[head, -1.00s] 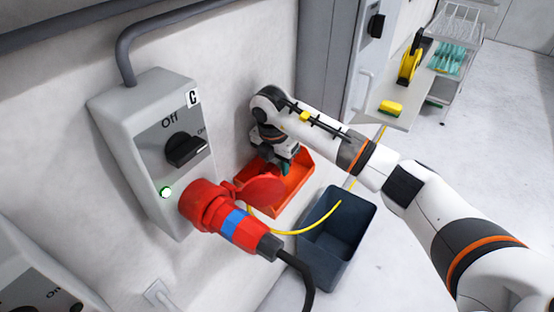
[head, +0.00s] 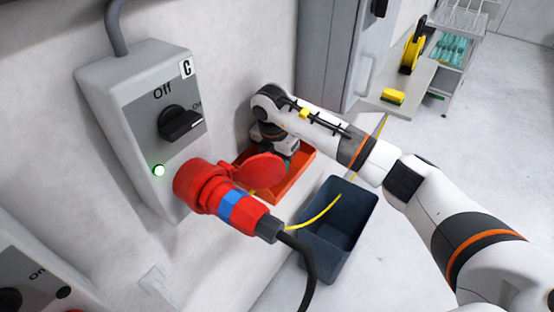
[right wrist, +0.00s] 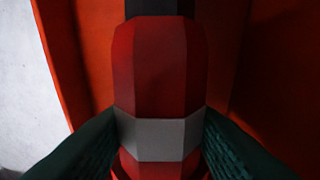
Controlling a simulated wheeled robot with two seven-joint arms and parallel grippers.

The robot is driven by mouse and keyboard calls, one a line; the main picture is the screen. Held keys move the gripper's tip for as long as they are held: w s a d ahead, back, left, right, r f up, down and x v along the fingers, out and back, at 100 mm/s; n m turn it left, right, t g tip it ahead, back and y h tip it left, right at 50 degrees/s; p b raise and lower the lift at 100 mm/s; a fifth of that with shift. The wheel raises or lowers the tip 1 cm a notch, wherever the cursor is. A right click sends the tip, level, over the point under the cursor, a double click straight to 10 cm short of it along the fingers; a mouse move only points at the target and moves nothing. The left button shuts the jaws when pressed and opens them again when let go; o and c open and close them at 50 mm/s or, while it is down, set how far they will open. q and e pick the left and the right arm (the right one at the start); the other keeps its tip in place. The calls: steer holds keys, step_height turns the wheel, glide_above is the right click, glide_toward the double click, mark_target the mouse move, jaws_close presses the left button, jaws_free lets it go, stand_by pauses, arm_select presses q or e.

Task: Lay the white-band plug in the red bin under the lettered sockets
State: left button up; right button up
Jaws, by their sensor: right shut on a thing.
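The plug with the white band (right wrist: 160,138) has a faceted red body and fills the middle of the right wrist view. My right gripper (head: 288,154) is shut on it, with dark green fingers on both sides of the band. Red bin walls (right wrist: 62,60) surround the plug in that view; I cannot tell whether it touches the floor. In the head view the red bin (head: 296,183) stands by the wall, and my gripper reaches down into it. The plug is hidden there. My left gripper is not in view.
A blue-band red plug (head: 229,203) sits in the socket box marked C (head: 125,90), its red lid (head: 258,170) covering part of the bin. A dark blue bin (head: 355,215) stands in front. A yellow cable (head: 320,215) passes there. A shelf (head: 398,98) stands behind.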

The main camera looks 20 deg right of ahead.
steer(key=o, duration=0.7)
